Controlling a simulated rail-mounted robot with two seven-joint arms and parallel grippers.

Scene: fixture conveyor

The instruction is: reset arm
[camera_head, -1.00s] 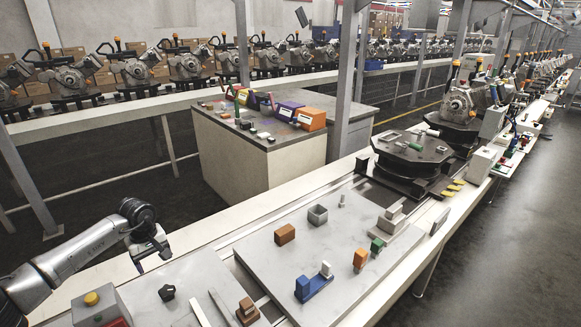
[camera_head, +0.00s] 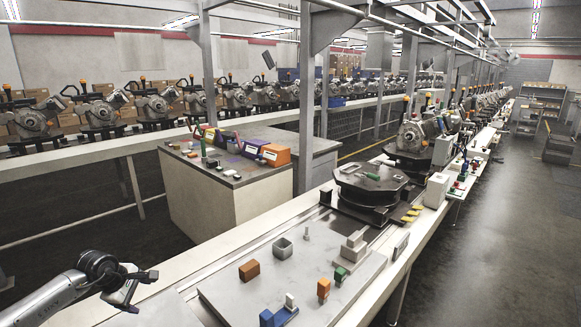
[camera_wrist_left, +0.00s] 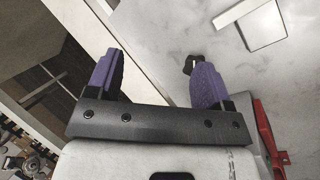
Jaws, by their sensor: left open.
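My left gripper (camera_head: 137,290) is at the lower left of the head view, over the near end of the conveyor line and left of the grey fixture plate (camera_head: 235,290). In the left wrist view its two purple-lined fingers (camera_wrist_left: 150,82) stand wide apart with nothing between them. A small black knob-like part (camera_wrist_left: 193,62) shows behind the right finger there, on a pale marbled surface. My right gripper is in neither view.
The fixture plate carries an orange block (camera_head: 249,270), a grey open box (camera_head: 283,248), a blue block (camera_head: 268,318) and a green block (camera_head: 340,274). A black round fixture (camera_head: 372,185) stands beyond. A side table (camera_head: 205,205) holds coloured bins.

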